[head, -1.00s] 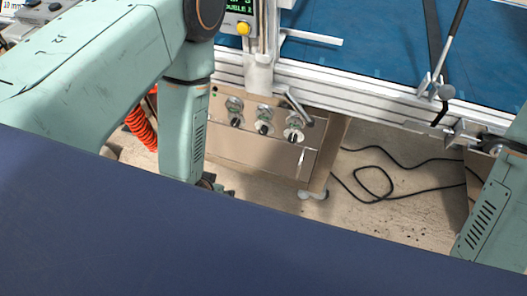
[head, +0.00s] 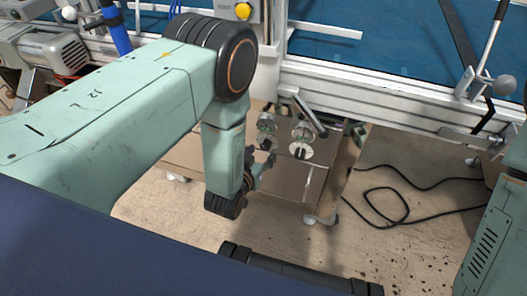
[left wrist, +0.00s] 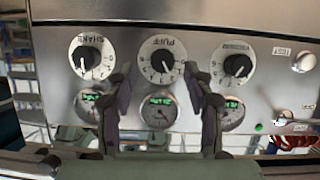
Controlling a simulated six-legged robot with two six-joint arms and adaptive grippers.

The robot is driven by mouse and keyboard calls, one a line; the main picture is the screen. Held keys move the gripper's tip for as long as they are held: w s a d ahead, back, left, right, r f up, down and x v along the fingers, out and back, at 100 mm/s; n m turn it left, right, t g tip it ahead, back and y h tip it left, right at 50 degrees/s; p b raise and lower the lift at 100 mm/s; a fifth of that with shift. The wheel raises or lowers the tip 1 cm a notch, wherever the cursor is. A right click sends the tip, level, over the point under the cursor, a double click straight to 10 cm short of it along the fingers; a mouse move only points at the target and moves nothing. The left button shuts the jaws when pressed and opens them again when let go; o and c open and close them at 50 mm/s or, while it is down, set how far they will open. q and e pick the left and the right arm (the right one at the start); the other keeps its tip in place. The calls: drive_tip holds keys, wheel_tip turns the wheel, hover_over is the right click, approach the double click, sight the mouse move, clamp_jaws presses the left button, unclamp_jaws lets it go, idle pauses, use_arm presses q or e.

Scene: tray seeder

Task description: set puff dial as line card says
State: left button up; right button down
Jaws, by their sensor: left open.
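The puff dial (left wrist: 161,61), a white disc with a black knob, sits in the middle of three dials in the left wrist view, its lettering upside down. The knob's white mark points down and slightly right there. My left gripper (left wrist: 159,92) is open, its two fingers apart below and either side of the puff knob in the picture. I cannot tell whether they touch it. In the head view the left gripper (head: 262,172) is at the panel front, partly covering the puff dial (head: 267,144). The line card is not in view. My right gripper is not in view.
The shake dial (left wrist: 91,56) and vacuum dial (left wrist: 238,63) flank the puff dial. A test button (left wrist: 304,62) is at the right. A black cable (head: 385,205) lies on the floor right of the cabinet (head: 312,190).

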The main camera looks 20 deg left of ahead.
sight(265, 147)
use_arm(q)
drive_tip(key=shift+w+f, duration=0.35)
drive_tip(key=shift+w, duration=0.3)
drive_tip(key=shift+w+a+f+b, duration=0.15)
drive_tip(key=shift+w+b, duration=0.35)
drive_tip(key=shift+w, duration=0.15)
drive_tip(key=shift+w+f, duration=0.1)
drive_tip(key=shift+w, duration=0.2)
drive_tip(key=shift+s, duration=0.1)
drive_tip(key=shift+c, duration=0.6)
clamp_jaws()
